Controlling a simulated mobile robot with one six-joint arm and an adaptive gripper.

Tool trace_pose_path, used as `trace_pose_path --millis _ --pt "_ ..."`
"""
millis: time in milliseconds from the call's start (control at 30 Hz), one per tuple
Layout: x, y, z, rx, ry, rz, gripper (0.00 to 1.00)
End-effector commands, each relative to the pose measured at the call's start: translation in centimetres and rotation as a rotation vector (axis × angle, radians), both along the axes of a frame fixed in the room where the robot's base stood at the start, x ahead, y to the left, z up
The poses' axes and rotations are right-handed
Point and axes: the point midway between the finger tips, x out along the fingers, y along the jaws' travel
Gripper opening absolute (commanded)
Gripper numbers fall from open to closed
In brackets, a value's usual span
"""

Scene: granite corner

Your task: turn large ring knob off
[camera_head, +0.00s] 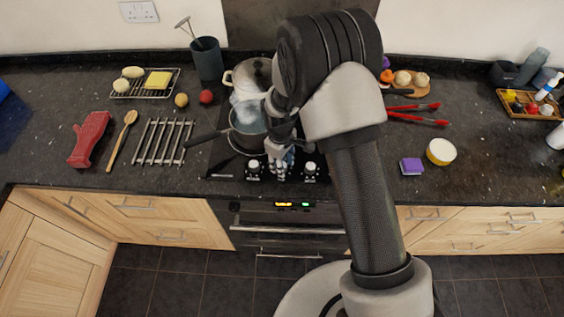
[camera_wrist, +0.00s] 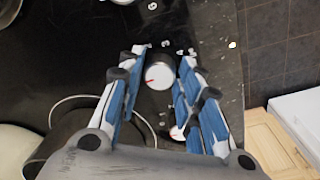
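In the wrist view, a round silver knob (camera_wrist: 160,72) with a red pointer line lies between the tips of my gripper (camera_wrist: 160,58). My gripper's blue-padded fingers are apart, one on each side of it; contact is not clear. Another pale knob with a red mark (camera_wrist: 177,133) shows lower between the fingers. In the head view, my gripper (camera_head: 281,172) is at the hob's front edge, between a left knob (camera_head: 253,168) and a right knob (camera_head: 310,168). My arm and fingers hide what is between these. Which knob is for the large ring cannot be told.
A dark pan (camera_head: 246,140) stands on the hob just behind my gripper, its handle pointing left. A lidded pot (camera_head: 250,74) is farther back. The oven (camera_head: 290,220) is below the front edge.

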Motion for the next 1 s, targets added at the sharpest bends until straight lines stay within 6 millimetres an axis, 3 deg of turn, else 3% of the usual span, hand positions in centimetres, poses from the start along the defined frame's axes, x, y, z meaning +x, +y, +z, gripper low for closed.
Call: trace_pose_path --millis 200,567,667,1000 --pt "0.0 0.0 0.0 0.0 0.001 0.0 0.49" --pt "0.0 0.0 0.4 0.0 0.0 -0.001 0.49" --pt "0.0 0.1 1.6 0.0 -0.001 -0.001 0.49" --pt "-0.3 0.3 8.7 0.0 -0.003 0.0 0.49"
